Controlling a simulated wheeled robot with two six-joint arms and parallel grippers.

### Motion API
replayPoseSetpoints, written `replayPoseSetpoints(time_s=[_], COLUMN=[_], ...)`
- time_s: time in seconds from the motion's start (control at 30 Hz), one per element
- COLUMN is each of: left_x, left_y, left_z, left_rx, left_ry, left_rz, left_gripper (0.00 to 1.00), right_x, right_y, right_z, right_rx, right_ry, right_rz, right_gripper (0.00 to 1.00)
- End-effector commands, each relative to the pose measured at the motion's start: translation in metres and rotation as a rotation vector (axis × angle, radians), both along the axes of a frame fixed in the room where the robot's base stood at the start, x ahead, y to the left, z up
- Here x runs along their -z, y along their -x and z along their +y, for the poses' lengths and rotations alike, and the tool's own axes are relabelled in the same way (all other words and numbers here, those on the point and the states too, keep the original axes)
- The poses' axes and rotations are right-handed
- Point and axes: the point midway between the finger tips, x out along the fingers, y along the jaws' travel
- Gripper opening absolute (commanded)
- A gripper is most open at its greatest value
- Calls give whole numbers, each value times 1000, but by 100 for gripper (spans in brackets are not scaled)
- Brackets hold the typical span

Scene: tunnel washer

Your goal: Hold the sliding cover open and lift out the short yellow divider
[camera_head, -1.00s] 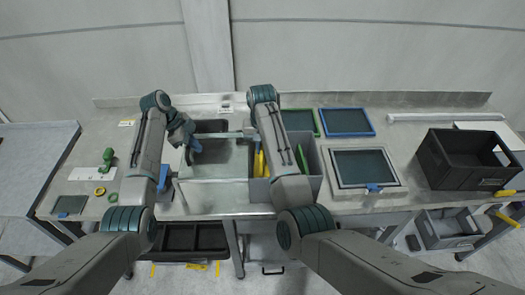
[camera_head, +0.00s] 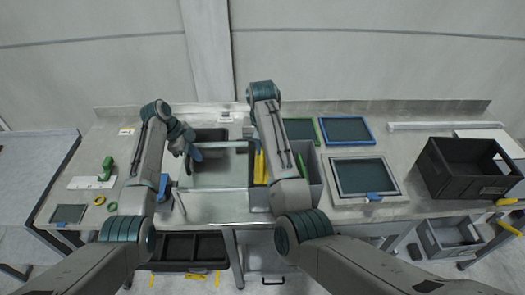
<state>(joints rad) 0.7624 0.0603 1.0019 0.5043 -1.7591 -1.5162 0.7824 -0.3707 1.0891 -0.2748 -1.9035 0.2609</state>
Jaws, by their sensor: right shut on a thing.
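The sliding cover (camera_head: 222,171) is a pale grey panel over the basin left of centre, with a bar along its far edge. A dark opening (camera_head: 208,133) shows behind that bar. My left gripper (camera_head: 193,155) points down over the cover's left part; its jaws are too small to read. My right gripper (camera_head: 250,134) is mostly hidden by my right arm, near the right end of the bar, and seems shut on the cover's edge. Yellow strips (camera_head: 259,166) stand at the left of a grey bin; I cannot tell whether one is the short yellow divider.
The grey bin (camera_head: 317,180) also holds a green strip. Framed screens (camera_head: 346,130) and a blue-handled panel (camera_head: 362,176) lie to the right. A black crate (camera_head: 448,175) stands at the far right. A green tool (camera_head: 107,167) and yellow rings lie on the left.

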Motion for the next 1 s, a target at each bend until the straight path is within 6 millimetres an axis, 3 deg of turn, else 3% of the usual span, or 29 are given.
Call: replayPoseSetpoints(time_s=[0.07, 0.47, 1.0], left_x=[2, 2, 1], left_y=[1, 1, 1], left_z=[2, 2, 2], left_rx=[-3, -3, -2], left_ry=[-4, -5, -4], left_rz=[3, 4, 2], left_gripper=[0, 0, 0], right_x=[-13, -18, -53], right_y=[-3, -4, -3], right_z=[0, 1, 1], right_rx=[1, 1, 0], right_ry=[-3, -3, -3], right_rz=[-14, -16, -12], right_gripper=[0, 0, 0])
